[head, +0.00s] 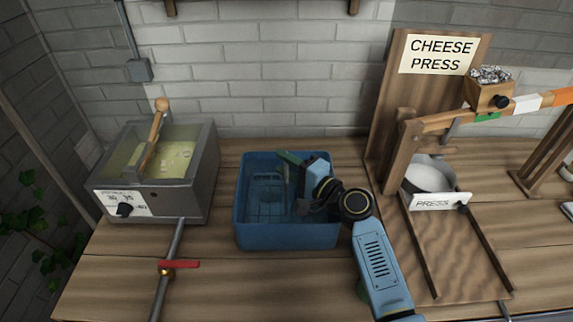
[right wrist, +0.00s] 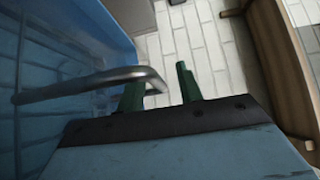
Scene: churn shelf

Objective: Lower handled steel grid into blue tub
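The blue tub (head: 287,236) stands on the wooden bench in the middle of the head view. The steel grid shows only faintly as pale lines low inside the tub (head: 266,190); the tub wall and my arm hide part of it. Its bent steel handle (right wrist: 85,83) shows in the right wrist view, curving around one of the green fingers. My right gripper (head: 290,172) is over the inside of the tub. In the right wrist view (right wrist: 161,92) its fingers stand apart with a clear gap, not clamped on the handle. My left gripper is not in view.
A steel vat (head: 192,190) with a wooden-handled tool stands left of the tub. A pipe with a red lever (head: 180,264) is at the front left. The wooden cheese press (head: 392,160) stands close on the right. The brick wall (head: 250,90) is behind.

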